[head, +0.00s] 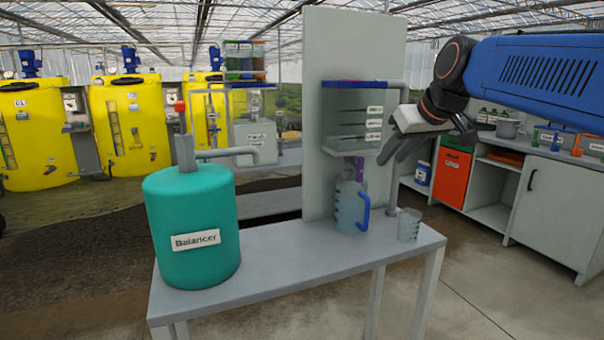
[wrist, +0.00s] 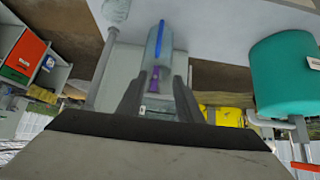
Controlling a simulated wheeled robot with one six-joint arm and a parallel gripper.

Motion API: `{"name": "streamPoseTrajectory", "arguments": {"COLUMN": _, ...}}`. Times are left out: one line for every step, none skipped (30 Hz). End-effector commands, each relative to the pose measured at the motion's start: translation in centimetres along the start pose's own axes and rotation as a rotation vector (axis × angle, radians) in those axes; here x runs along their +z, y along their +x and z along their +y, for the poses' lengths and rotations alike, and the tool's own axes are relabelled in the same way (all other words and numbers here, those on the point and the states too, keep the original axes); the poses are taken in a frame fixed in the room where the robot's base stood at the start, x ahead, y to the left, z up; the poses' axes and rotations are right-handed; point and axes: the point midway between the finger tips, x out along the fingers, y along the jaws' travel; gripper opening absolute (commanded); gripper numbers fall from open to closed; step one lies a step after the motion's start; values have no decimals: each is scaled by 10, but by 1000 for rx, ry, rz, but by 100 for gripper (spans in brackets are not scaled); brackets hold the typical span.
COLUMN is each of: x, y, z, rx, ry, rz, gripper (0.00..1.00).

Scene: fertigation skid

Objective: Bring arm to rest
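My gripper (head: 390,158) hangs in the air in front of the right side of the panel, above the right end of the bench, with its fingers pointing down and to the left. In the wrist view my gripper (wrist: 158,82) shows two dark fingers spread apart with a gap between them. Nothing is seen held. The clear jug with a blue handle (head: 349,205) stands on the bench under the dispenser, apart from the fingers. It also shows beyond the fingertips in the wrist view (wrist: 154,45).
The grey bench (head: 290,255) bears a teal Balancer tank (head: 192,215) and a clear cup (head: 409,226). An upright panel (head: 317,60) carries a clear dispenser (head: 350,120). A counter with an orange bin (head: 453,175) stands at right; yellow tanks (head: 135,125) stand at left. Floor at front right is clear.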

Motion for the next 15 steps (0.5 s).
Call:
{"name": "streamPoseTrajectory", "arguments": {"x": 26, "y": -1, "z": -5, "rx": 5, "ry": 15, "rz": -21, "gripper": 33}}
{"name": "streamPoseTrajectory", "arguments": {"x": 42, "y": 0, "z": -8, "rx": 9, "ry": 25, "rz": -36, "gripper": 33}}
{"name": "streamPoseTrajectory", "arguments": {"x": 65, "y": 1, "z": -11, "rx": 14, "ry": 42, "rz": -56, "gripper": 33}}
{"name": "streamPoseTrajectory", "arguments": {"x": 82, "y": 2, "z": -14, "rx": 19, "ry": 54, "rz": -71, "gripper": 33}}
{"name": "streamPoseTrajectory", "arguments": {"x": 100, "y": 4, "z": -16, "rx": 24, "ry": 66, "rz": -87, "gripper": 33}}
{"name": "streamPoseTrajectory", "arguments": {"x": 123, "y": 5, "z": -20, "rx": 31, "ry": 82, "rz": -107, "gripper": 33}}
{"name": "streamPoseTrajectory", "arguments": {"x": 141, "y": 6, "z": -22, "rx": 37, "ry": 92, "rz": -122, "gripper": 33}}
{"name": "streamPoseTrajectory", "arguments": {"x": 159, "y": 8, "z": -25, "rx": 42, "ry": 105, "rz": -137, "gripper": 33}}
{"name": "streamPoseTrajectory", "arguments": {"x": 183, "y": 10, "z": -28, "rx": 49, "ry": 120, "rz": -157, "gripper": 33}}
{"name": "streamPoseTrajectory", "arguments": {"x": 201, "y": 12, "z": -30, "rx": 56, "ry": 130, "rz": -172, "gripper": 33}}
{"name": "streamPoseTrajectory", "arguments": {"x": 219, "y": 14, "z": -33, "rx": 62, "ry": 142, "rz": -186, "gripper": 33}}
{"name": "streamPoseTrajectory", "arguments": {"x": 243, "y": 16, "z": -35, "rx": 71, "ry": 155, "rz": -205, "gripper": 33}}
{"name": "streamPoseTrajectory", "arguments": {"x": 261, "y": 18, "z": -38, "rx": 77, "ry": 166, "rz": -219, "gripper": 33}}
{"name": "streamPoseTrajectory", "arguments": {"x": 278, "y": 20, "z": -40, "rx": 83, "ry": 176, "rz": -232, "gripper": 33}}
{"name": "streamPoseTrajectory", "arguments": {"x": 300, "y": 22, "z": -42, "rx": 92, "ry": 188, "rz": -249, "gripper": 33}}
